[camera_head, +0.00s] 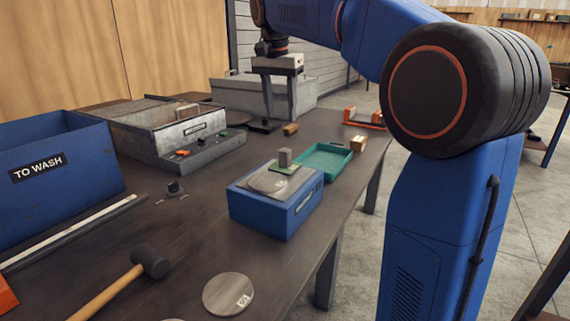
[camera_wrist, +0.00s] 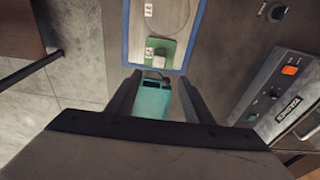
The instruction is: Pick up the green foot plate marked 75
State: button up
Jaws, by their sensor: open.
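The green foot plate (camera_head: 285,168) lies on top of a blue box (camera_head: 262,212), beside a round grey disc (camera_head: 267,181). A grey block stands up from it. In the wrist view the green plate (camera_wrist: 149,60) shows ahead of the fingertips, with a small white label too small to read surely. My gripper (camera_head: 268,122) is open and empty, pointing down over the far part of the table, behind the box and apart from the plate. In the wrist view my gripper (camera_wrist: 160,80) has its two dark fingers apart.
A teal tray (camera_head: 325,173) stands behind the blue box. A grey washer unit (camera_head: 165,130) and blue TO WASH bin (camera_head: 60,190) stand left. A mallet (camera_head: 148,262) and another grey disc (camera_head: 229,294) lie in front. A small wooden block (camera_head: 290,129) is near my gripper.

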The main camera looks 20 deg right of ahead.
aim_at(285, 149)
jog(key=f, duration=0.4)
jog(key=d+f, duration=0.1)
jog(key=f, duration=0.4)
jog(key=w+f, duration=0.1)
jog(key=f, duration=0.4)
jog(key=shift+d, duration=0.35)
jog(key=shift+c, duration=0.6)
grip_shut()
